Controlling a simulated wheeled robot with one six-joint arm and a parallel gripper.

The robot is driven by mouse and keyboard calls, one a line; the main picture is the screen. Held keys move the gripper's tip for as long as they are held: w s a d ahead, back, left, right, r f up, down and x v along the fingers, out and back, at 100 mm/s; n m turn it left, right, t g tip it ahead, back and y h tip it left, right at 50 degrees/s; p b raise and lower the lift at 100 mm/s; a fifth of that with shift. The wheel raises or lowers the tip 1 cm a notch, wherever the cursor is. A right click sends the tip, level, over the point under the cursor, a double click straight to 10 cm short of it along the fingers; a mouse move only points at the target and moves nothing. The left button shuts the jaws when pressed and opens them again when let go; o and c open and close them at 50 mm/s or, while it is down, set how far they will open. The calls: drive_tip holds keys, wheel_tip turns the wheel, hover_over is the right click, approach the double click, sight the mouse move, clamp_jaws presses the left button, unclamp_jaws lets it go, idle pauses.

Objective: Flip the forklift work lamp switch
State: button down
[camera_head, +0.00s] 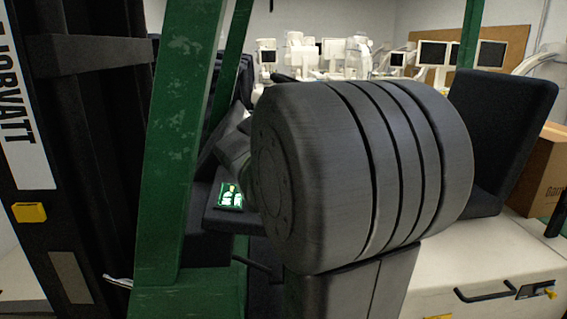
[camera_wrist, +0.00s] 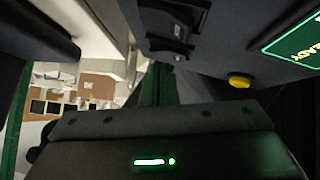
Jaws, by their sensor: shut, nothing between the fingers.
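In the wrist view, a dark panel carries black rocker-like switches (camera_wrist: 172,28) at the top centre. I cannot read a label that tells which one is the work lamp switch. A yellow button (camera_wrist: 239,80) and a lit green screen (camera_wrist: 295,45) are to their right. My gripper (camera_wrist: 160,122) fills the bottom of the wrist view, with a green light on its dark body. It is shut and empty, below the switches in the picture; contact is not visible. In the head view, the green screen (camera_head: 231,197) shows small, and the switches cannot be made out.
A green forklift post (camera_head: 180,130) and dark mast (camera_head: 100,110) stand at the left. A large grey ridged cylinder blocks the middle of the head view. A black seat back (camera_head: 502,135), cardboard box (camera_head: 545,175) and pale cabinet (camera_head: 490,260) are at the right.

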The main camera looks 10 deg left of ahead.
drive_tip(key=shift+w+f, duration=0.35)
drive_tip(key=shift+d+f+b, duration=0.1)
drive_tip(key=shift+f+b, duration=0.25)
drive_tip(key=shift+b, duration=0.15)
drive_tip(key=shift+r, duration=0.1)
drive_tip(key=shift+a, duration=0.2)
drive_tip(key=shift+s+a, duration=0.2)
drive_tip(key=shift+a, duration=0.1)
